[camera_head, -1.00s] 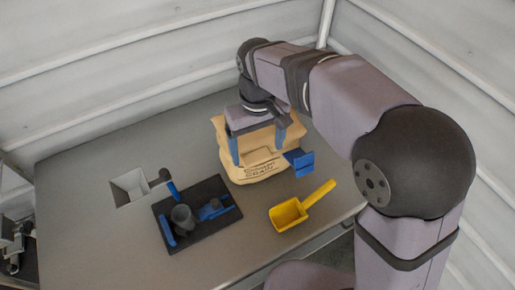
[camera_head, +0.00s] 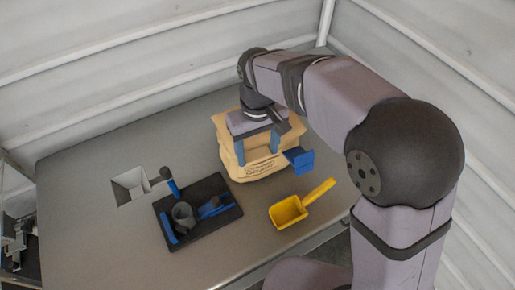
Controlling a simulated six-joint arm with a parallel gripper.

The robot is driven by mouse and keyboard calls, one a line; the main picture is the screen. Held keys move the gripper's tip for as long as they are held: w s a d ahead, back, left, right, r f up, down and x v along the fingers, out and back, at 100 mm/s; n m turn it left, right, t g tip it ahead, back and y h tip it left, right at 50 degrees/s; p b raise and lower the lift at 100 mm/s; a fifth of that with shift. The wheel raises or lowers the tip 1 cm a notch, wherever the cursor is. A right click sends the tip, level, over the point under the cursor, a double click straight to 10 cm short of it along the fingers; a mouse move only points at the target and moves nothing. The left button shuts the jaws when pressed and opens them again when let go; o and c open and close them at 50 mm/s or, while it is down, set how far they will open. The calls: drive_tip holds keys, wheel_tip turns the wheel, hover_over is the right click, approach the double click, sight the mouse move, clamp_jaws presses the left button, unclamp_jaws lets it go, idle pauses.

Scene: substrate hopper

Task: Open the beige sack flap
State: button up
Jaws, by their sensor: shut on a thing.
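The beige sack (camera_head: 262,170), with dark print low on its front, stands on the grey table under my gripper. My gripper (camera_head: 258,152) points down at the sack's upper front. Its two blue fingers are some way apart, shut on the sack flap (camera_head: 258,144), whose beige material shows between them. My gripper's body and wrist hide much of the sack's top, and how far the flap is open cannot be told.
A yellow scoop (camera_head: 289,212) lies right of a dark tray (camera_head: 215,222) holding a grey cup (camera_head: 183,215) and blue-handled tools. A blue piece (camera_head: 299,159) is right of the sack. A square hopper opening (camera_head: 130,185) is at left. Free table lies behind it.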

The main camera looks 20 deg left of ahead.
drive_tip(key=w+a+r+p, duration=0.4)
drive_tip(key=r+p, duration=0.1)
drive_tip(key=r, duration=0.2)
drive_tip(key=w+a+r+p, duration=0.3)
drive_tip(key=w+r+p, duration=0.2)
drive_tip(key=r, duration=0.3)
drive_tip(key=shift+a+p, duration=0.4)
drive_tip(key=shift+p, duration=0.25)
idle(0.6)
drive_tip(key=o, duration=1.4)
drive_tip(key=shift+o, duration=0.6)
drive_tip(key=shift+s+d+f, duration=0.1)
wheel_tip(320, 180, up, 7)
